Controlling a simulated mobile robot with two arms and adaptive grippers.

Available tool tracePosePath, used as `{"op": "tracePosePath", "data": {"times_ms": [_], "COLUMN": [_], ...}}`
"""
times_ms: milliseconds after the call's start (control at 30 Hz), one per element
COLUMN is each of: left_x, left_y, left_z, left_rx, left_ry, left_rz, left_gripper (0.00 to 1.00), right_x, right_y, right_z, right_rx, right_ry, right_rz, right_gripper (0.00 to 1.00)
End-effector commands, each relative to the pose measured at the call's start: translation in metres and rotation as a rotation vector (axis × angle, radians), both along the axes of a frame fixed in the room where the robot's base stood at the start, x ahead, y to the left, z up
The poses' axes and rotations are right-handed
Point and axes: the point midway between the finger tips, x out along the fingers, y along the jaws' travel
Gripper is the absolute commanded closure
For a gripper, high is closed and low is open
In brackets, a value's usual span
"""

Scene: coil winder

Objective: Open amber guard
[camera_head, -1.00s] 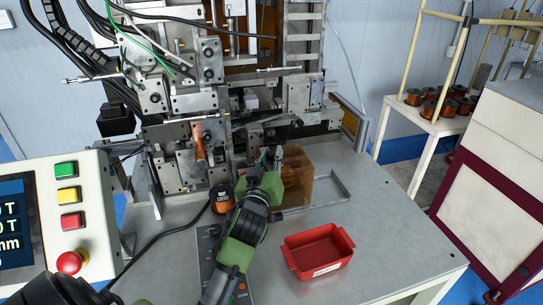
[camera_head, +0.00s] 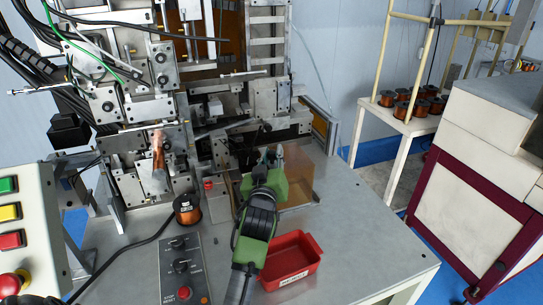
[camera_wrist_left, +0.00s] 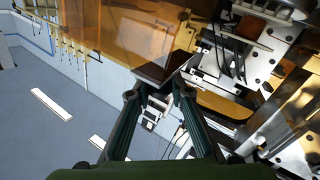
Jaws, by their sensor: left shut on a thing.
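The amber guard (camera_head: 302,186) is a see-through orange-brown panel standing above the table in front of the winder, to the right of my left gripper (camera_head: 273,156). In the left wrist view its amber sheet (camera_wrist_left: 145,30) fills the upper left. My left gripper (camera_wrist_left: 158,94) is shut on a dark strip at the guard's edge (camera_wrist_left: 165,70). My green wrist and arm hide part of the guard's near side in the head view. My right gripper is not in view.
A red bin (camera_head: 292,262) stands on the table just right of my left arm. A copper spool (camera_head: 187,209) and a control panel (camera_head: 182,268) lie to its left. The coil winder (camera_head: 165,110) rises behind. The table's right side (camera_head: 375,245) is clear.

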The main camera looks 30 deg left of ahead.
Motion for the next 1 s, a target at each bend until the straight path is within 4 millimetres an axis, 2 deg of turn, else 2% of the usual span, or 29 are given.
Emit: {"op": "tracePosePath", "data": {"times_ms": [100, 133, 200, 367, 500, 633, 1000], "left_x": [0.000, 0.000, 0.000, 0.000, 0.000, 0.000, 0.000], "left_y": [0.001, 0.001, 0.001, 0.001, 0.000, 0.001, 0.001], "left_z": [0.000, 0.000, 0.001, 0.001, 0.001, 0.009, 0.077], "left_rx": [-0.002, -0.002, -0.003, -0.002, -0.002, -0.002, -0.002], "left_ry": [0.000, -0.001, -0.002, -0.002, -0.002, -0.005, -0.006], "left_rz": [0.001, 0.001, 0.001, 0.000, 0.000, 0.000, 0.001], "left_gripper": [1.00, 0.78, 0.63, 0.63, 0.63, 0.63, 0.63], "right_x": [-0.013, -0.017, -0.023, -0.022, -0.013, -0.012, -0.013], "right_y": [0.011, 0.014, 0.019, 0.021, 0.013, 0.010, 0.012], "right_z": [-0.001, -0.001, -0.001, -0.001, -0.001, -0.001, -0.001], "right_rx": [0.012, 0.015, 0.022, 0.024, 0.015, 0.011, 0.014], "right_ry": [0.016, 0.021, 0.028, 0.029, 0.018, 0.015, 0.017], "right_rz": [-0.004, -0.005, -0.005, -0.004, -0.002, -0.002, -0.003], "right_gripper": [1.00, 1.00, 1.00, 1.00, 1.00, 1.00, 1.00]}}
